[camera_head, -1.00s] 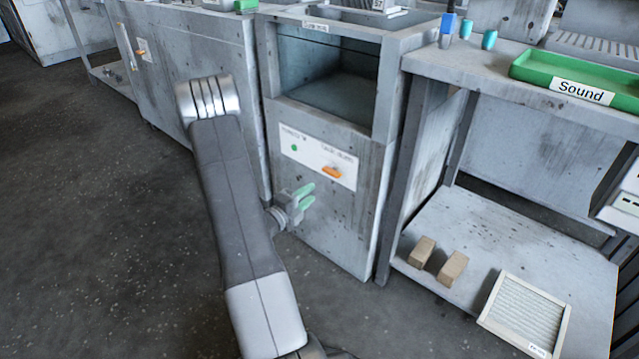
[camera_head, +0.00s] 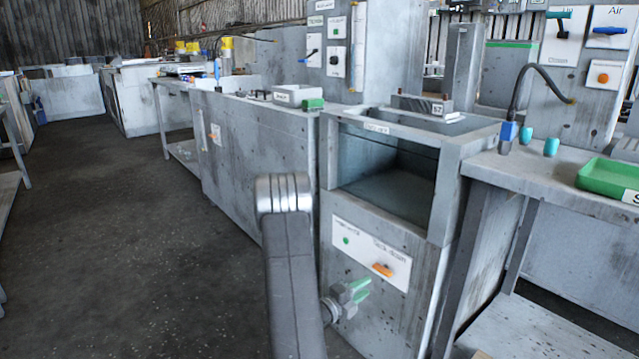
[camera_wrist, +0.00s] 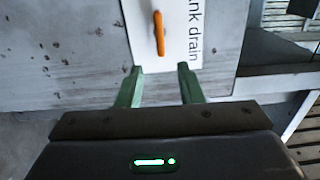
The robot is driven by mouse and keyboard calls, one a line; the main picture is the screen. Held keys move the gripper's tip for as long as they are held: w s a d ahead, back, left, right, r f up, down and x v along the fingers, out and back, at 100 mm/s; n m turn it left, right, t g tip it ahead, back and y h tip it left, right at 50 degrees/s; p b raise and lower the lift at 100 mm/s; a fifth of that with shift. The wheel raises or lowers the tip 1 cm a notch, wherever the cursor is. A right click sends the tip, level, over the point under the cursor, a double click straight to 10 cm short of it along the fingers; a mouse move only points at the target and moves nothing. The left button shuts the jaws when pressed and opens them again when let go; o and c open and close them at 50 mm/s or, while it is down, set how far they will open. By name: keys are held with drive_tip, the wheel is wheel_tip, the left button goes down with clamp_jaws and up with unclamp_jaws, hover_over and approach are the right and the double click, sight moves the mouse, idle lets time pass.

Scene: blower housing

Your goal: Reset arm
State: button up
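My gripper (camera_head: 362,290) is in front of the grey tank cabinet, below its white label panel (camera_head: 372,254). In the wrist view its two green fingers (camera_wrist: 160,90) stand apart with nothing between them. Beyond the fingertips is the orange handle (camera_wrist: 159,33) on the panel, beside the words "nk drain". The handle also shows in the head view (camera_head: 382,269), above and right of the fingers. The fingers appear apart from it. My arm is bent and rises in front of the cabinet.
The open tank (camera_head: 390,190) is above the panel. A bench at right bears a green tray (camera_head: 612,178), a blue-tipped hose (camera_head: 507,135) and two teal pieces. A long grey cabinet (camera_head: 255,165) stands to the left. The dark floor (camera_head: 120,250) at left is clear.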

sight(384, 274)
drive_tip(key=b+x, duration=0.1)
drive_tip(key=x, duration=0.8)
drive_tip(key=shift+b, duration=0.4)
drive_tip(key=shift+a, duration=0.1)
drive_tip(key=p+v, duration=0.3)
drive_tip(key=v, duration=1.1)
drive_tip(key=b+x, duration=0.3)
drive_tip(key=x, duration=1.1)
drive_tip(key=shift+d+f, duration=0.1)
drive_tip(key=shift+d, duration=0.15)
drive_tip(key=shift+a+r+n, duration=0.2)
drive_tip(key=shift+r+n, duration=0.05)
drive_tip(key=shift+n, duration=0.55)
drive_tip(key=shift+r+n, duration=0.25)
drive_tip(key=shift+n, duration=1.55)
